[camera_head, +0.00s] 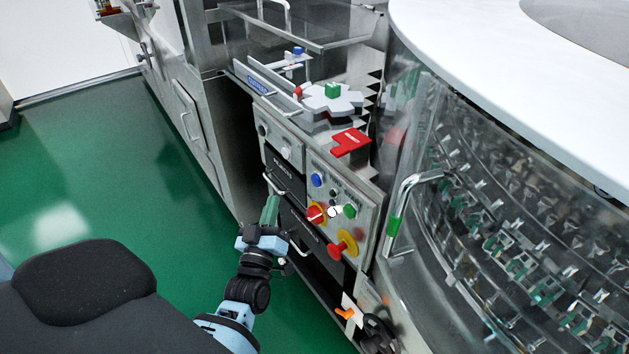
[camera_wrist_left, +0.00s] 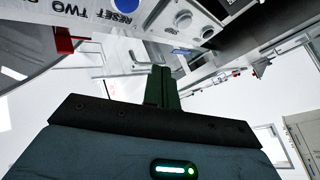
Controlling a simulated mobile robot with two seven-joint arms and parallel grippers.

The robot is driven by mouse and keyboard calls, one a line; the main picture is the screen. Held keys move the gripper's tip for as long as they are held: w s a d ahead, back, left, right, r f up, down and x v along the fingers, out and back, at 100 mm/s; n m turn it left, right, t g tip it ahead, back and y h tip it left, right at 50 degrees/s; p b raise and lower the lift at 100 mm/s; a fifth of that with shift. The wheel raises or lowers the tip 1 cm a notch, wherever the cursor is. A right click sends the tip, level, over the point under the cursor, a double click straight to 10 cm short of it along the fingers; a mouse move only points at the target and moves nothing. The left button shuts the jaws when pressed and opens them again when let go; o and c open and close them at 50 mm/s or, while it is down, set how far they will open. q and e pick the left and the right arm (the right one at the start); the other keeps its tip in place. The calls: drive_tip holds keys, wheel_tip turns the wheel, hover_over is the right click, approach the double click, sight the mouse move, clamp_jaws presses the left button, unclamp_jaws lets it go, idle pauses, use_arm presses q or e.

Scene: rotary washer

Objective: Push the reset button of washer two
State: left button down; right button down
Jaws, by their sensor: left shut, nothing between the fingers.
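The control panel (camera_head: 330,195) is on the washer's front, with a blue button (camera_head: 316,180) at its upper left. In the left wrist view, a blue button (camera_wrist_left: 127,4) is cut by the top edge beside upside-down "RESET" and "TWO" lettering. My left gripper (camera_head: 270,208) is shut and empty, its green fingers pointing up, in front of the drawers left of the panel. It looks apart from the blue button. In the left wrist view its shut fingers (camera_wrist_left: 163,85) stand below the lettering, not touching the button. My right gripper is not in view.
Red knobs on yellow, upper (camera_head: 316,214) and lower (camera_head: 343,245), and a green button (camera_head: 349,211) share the panel. Metal drawer handles (camera_head: 299,245) stick out near my gripper. A curved glass drum (camera_head: 500,220) stands right. Green floor (camera_head: 130,170) lies open left.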

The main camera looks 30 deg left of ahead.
sight(316, 180)
use_arm(q)
drive_tip(key=w+d+b, duration=0.2)
drive_tip(key=w+d, duration=0.1)
drive_tip(key=w, duration=0.4)
drive_tip(key=shift+w, duration=0.35)
drive_tip(key=shift+d, duration=0.1)
idle(1.3)
idle(0.5)
drive_tip(key=shift+w+d+b, duration=0.2)
drive_tip(key=shift+w+b, duration=0.1)
drive_tip(key=shift+w, duration=0.1)
drive_tip(key=shift+w+d, duration=0.15)
drive_tip(key=shift+w, duration=0.25)
idle(0.7)
drive_tip(key=shift+s, duration=0.2)
drive_tip(key=shift+s+a+p, duration=0.3)
drive_tip(key=shift+s+p, duration=0.05)
drive_tip(key=shift+s, duration=0.25)
